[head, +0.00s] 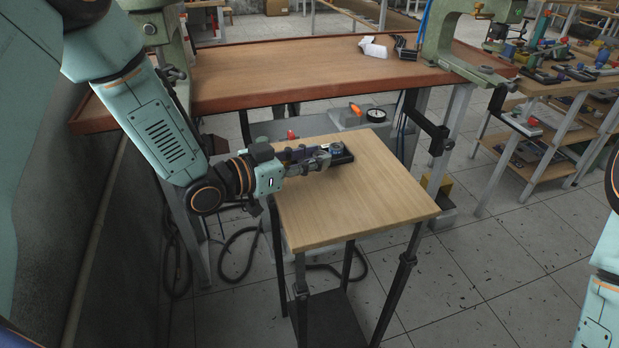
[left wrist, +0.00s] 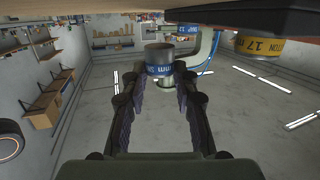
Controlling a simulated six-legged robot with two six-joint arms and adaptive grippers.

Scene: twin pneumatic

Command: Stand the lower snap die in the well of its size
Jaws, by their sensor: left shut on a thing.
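My left gripper (head: 322,160) reaches over the small wooden table from the left. It is shut on a short grey metal cylinder with a blue lettered band, the snap die (left wrist: 159,72), which sits between the fingertips in the left wrist view. That view looks upside down, with the table side along its top. The die appears apart from the dark die block (head: 345,158), which the gripper partly covers in the head view. The wells cannot be made out. My right gripper is out of view; only part of its arm shows at the right edge.
A yellow-banded die marked 17 (left wrist: 259,46) stands near the held one. Another blue-banded piece (left wrist: 187,29) shows behind. The front of the small table (head: 365,210) is bare. A long workbench (head: 270,80) with a green press (head: 440,40) stands behind it.

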